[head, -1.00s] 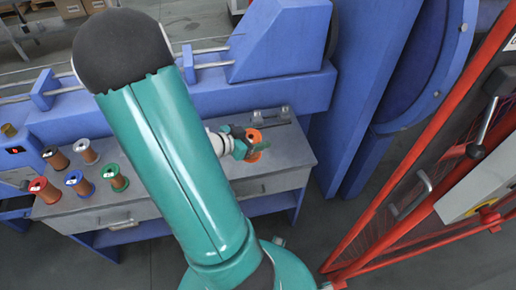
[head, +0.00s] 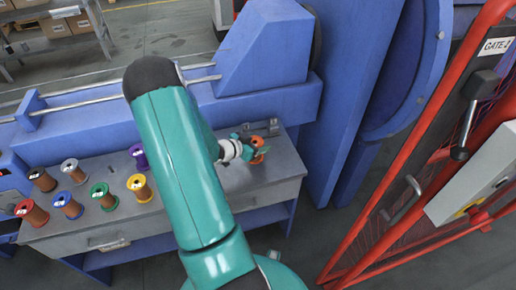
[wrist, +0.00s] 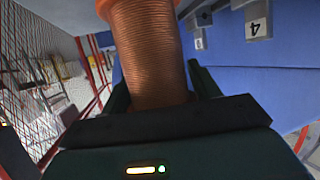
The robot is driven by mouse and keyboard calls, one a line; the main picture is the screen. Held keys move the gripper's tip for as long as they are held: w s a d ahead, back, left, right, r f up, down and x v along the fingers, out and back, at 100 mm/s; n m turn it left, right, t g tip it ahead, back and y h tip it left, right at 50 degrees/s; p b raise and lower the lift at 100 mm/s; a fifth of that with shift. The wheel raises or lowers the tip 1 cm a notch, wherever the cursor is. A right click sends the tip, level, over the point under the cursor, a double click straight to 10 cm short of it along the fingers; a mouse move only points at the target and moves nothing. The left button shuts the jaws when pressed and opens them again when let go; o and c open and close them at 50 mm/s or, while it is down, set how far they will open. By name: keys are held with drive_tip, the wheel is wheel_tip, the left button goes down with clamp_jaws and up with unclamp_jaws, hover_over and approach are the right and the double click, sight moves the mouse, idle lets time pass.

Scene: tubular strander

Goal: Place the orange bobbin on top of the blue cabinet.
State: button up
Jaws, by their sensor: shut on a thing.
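The orange bobbin (head: 258,144), wound with copper-coloured wire, shows at the right part of the grey bench top. My gripper (head: 253,152) is shut on it. In the wrist view the bobbin (wrist: 148,50) stands between the two dark fingers of my gripper (wrist: 162,90), with its orange flange at the top edge of the picture. I cannot tell whether the bobbin touches the bench or hangs just above it. Blue machine housings (head: 265,50) stand behind the bench; I cannot single out which blue body is the cabinet.
The grey bench (head: 270,190) has a drawer and several other bobbins on its left part, among them a red one (head: 31,212), a green one (head: 104,196) and a purple one (head: 139,156). A red-framed gate (head: 420,170) stands at the right. Grey floor is free between bench and gate.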

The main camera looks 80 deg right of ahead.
drive_tip(key=shift+f, duration=1.4)
drive_tip(key=shift+f, duration=0.2)
drive_tip(key=o, duration=1.4)
drive_tip(key=shift+r, duration=0.2)
drive_tip(key=v, duration=1.2)
